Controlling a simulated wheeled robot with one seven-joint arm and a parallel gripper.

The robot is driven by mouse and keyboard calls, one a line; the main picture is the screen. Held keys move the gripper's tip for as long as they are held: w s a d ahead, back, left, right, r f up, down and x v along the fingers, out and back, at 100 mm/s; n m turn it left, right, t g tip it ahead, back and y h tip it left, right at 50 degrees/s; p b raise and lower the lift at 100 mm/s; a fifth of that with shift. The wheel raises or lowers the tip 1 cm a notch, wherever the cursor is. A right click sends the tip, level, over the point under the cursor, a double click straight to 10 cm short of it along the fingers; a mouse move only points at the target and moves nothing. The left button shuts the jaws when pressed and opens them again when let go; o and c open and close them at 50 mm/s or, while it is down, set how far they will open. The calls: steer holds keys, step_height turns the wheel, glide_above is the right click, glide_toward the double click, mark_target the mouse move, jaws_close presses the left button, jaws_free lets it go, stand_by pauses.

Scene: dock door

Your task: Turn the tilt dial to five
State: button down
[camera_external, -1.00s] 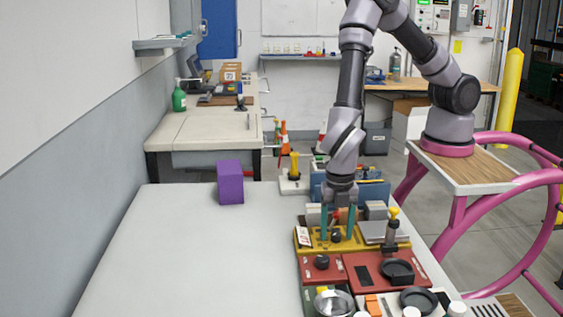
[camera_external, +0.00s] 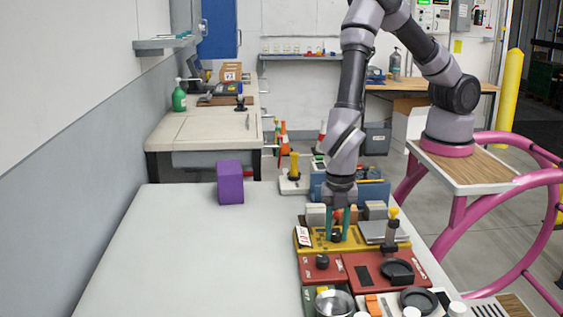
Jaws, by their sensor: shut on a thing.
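A yellow panel (camera_external: 312,247) lies on the table among other control panels, with a small black knob (camera_external: 336,238) on its top. The knob appears to be the tilt dial, but its markings are too small to read. My gripper (camera_external: 338,236) points straight down with its teal fingers on either side of the knob, shut on it. The fingers partly hide the knob, and I cannot tell which number it points to. A white card with red marks (camera_external: 303,237) stands at the panel's left end.
Red panels with a black knob (camera_external: 322,261) and a black round dish (camera_external: 397,270) lie in front. A yellow-topped lever (camera_external: 393,222) stands close on the right. A purple block (camera_external: 230,183) sits at the back left; the table's left side is clear.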

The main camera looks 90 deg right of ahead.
mark_target(336, 233)
steer(key=shift+m, duration=2.1)
steer(key=c, duration=0.6)
jaws_free()
steer(key=shift+o, duration=0.2)
step_height(336, 233, up, 11)
